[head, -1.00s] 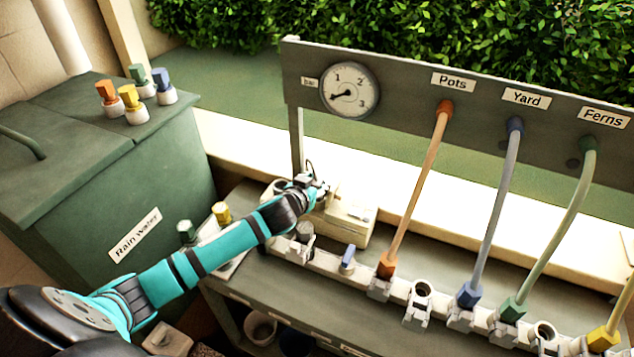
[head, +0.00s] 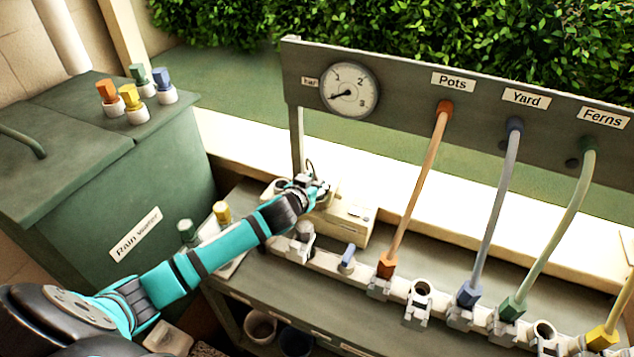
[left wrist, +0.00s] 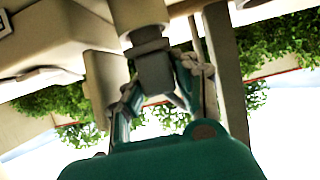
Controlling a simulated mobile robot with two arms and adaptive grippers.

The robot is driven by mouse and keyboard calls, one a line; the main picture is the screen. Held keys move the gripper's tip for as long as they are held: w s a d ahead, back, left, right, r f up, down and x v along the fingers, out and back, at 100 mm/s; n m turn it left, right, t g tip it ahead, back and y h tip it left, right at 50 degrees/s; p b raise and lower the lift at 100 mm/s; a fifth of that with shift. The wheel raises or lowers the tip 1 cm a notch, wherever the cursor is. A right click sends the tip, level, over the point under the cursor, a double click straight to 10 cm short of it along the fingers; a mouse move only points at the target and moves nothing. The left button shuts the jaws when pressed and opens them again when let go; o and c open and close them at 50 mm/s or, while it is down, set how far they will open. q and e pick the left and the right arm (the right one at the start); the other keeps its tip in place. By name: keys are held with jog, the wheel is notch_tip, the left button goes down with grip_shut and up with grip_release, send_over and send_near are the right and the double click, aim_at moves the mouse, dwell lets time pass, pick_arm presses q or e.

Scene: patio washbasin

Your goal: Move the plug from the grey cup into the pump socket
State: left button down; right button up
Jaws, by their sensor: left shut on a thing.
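My left gripper (head: 312,190) is at the back left of the bench, beside the cream pump box (head: 345,218). In the left wrist view my left gripper (left wrist: 156,82) is shut on a grey, block-shaped plug (left wrist: 155,72). A paler round collar and cylinder (left wrist: 140,14) lie directly beyond the plug, in line with it. I cannot tell how deep the plug sits there. In the head view the plug is hidden by the gripper. A round opening (head: 280,186) shows on the pump's left end. A greyish cup (head: 260,327) stands under the bench top. My right gripper is not in view.
A pale manifold rail (head: 330,262) with clamps and coloured hose ends runs along the bench front. Orange (head: 412,190), blue-grey (head: 493,215) and green (head: 560,235) hoses rise to the labelled panel. A small tray (head: 232,262) with green and yellow plugs lies beneath my forearm.

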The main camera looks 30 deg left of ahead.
pick_arm(q)
jog(key=shift+f+b, duration=0.4)
jog(key=shift+f, duration=0.15)
jog(key=c, duration=1.3)
grip_release()
jog(key=shift+s, duration=0.1)
jog(key=shift+s+r+p, duration=0.35)
jog(key=shift+s+p, duration=0.15)
jog(key=shift+p, duration=0.15)
jog(key=shift+p+v, duration=1.1)
jog(key=shift+v, duration=0.65)
jog(key=p+v, duration=0.3)
jog(key=v, duration=0.3)
jog(key=shift+s, duration=0.15)
